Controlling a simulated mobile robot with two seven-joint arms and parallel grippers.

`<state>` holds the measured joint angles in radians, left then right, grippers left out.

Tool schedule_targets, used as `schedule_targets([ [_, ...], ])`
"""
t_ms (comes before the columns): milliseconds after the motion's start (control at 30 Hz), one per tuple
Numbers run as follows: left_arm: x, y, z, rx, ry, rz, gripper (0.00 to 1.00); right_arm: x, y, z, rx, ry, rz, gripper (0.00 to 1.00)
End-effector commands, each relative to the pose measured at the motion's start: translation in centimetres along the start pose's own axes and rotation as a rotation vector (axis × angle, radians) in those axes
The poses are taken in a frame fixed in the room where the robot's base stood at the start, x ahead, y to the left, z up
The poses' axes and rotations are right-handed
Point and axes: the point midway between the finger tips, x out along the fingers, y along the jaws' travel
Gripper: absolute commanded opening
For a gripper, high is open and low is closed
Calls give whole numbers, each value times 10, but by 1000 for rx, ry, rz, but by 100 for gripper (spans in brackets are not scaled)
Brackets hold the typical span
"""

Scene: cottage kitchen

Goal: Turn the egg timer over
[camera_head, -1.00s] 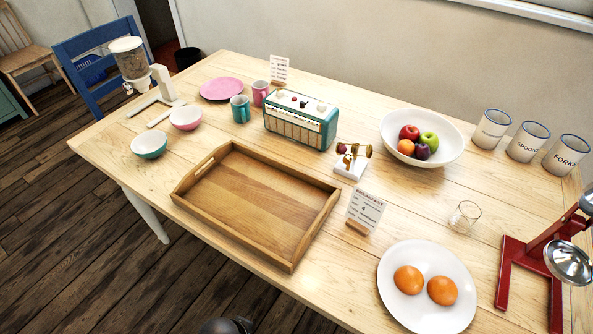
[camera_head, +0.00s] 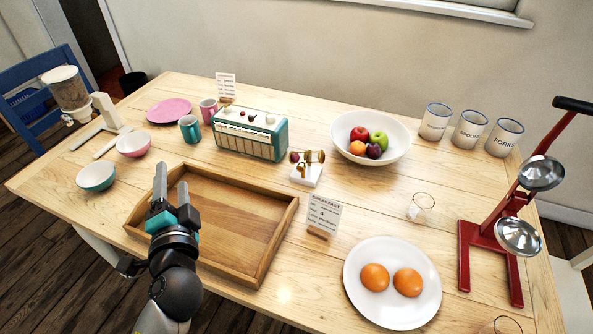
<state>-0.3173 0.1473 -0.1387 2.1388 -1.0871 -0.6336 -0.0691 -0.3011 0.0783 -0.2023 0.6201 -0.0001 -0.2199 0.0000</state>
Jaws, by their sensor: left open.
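The egg timer (camera_head: 307,167) is a small hourglass-like piece with brass-coloured bulbs and a dark red end, on a white square base (camera_head: 304,176). It stands mid-table, just right of the teal radio, and its bulbs lie roughly sideways. My left gripper (camera_head: 172,190) is open and empty, over the left part of the wooden tray, well to the left of and nearer than the timer. My right gripper is not in view.
The teal radio (camera_head: 251,135) stands close left of the timer, the fruit bowl (camera_head: 399,145) behind right. A breakfast card (camera_head: 322,217) stands in front.

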Motion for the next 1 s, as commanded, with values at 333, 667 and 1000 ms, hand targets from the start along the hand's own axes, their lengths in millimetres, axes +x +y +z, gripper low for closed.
schedule_targets([
  [333, 15, 26, -125, 800, 574, -240, 60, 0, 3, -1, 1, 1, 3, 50],
  [667, 18, 133, -133, 1470, 935, -111, 60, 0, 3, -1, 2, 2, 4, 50],
  [1000, 28, 165, -125, 1618, 1001, -41, 60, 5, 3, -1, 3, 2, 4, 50],
])
